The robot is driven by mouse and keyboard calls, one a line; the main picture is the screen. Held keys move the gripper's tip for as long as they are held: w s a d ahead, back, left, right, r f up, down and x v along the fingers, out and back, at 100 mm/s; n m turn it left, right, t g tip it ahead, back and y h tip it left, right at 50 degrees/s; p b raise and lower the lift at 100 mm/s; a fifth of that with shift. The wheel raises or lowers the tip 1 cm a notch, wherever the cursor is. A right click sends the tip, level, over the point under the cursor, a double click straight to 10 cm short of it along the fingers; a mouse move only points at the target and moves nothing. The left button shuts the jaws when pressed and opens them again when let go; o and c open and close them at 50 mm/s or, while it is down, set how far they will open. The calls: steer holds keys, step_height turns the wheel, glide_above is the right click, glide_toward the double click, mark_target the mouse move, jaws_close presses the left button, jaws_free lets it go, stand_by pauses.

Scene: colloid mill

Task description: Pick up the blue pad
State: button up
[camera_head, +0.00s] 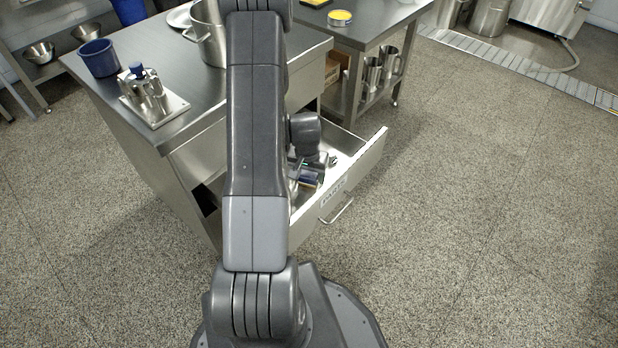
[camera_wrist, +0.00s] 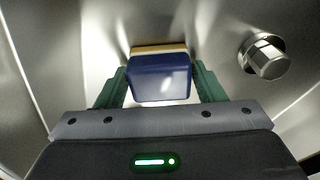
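The blue pad (camera_wrist: 160,80) is a dark blue block with a tan or yellow layer along its far edge. In the wrist view it lies between the two green fingers of my gripper (camera_wrist: 160,75), one close against each side. Any gap is too small to see, so I cannot tell whether they grip it. In the head view the blue pad (camera_head: 309,178) is a small patch inside the open drawer (camera_head: 362,160), partly hidden by my gripper (camera_head: 303,176). I cannot tell whether it rests on the drawer floor.
In the wrist view, a round metal part (camera_wrist: 264,57) stands right of the fingers. The drawer juts from a steel table (camera_head: 150,45) holding a blue container (camera_head: 98,58), a pot (camera_head: 207,40) and a metal fitting (camera_head: 146,92). The floor at right is clear.

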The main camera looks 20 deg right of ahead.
mark_target(309, 173)
steer(key=c, duration=0.7)
steer(key=shift+r, duration=0.15)
step_height(309, 173, up, 10)
steer(key=p, duration=0.3)
steer(key=o, duration=0.3)
steer(key=shift+c, duration=0.4)
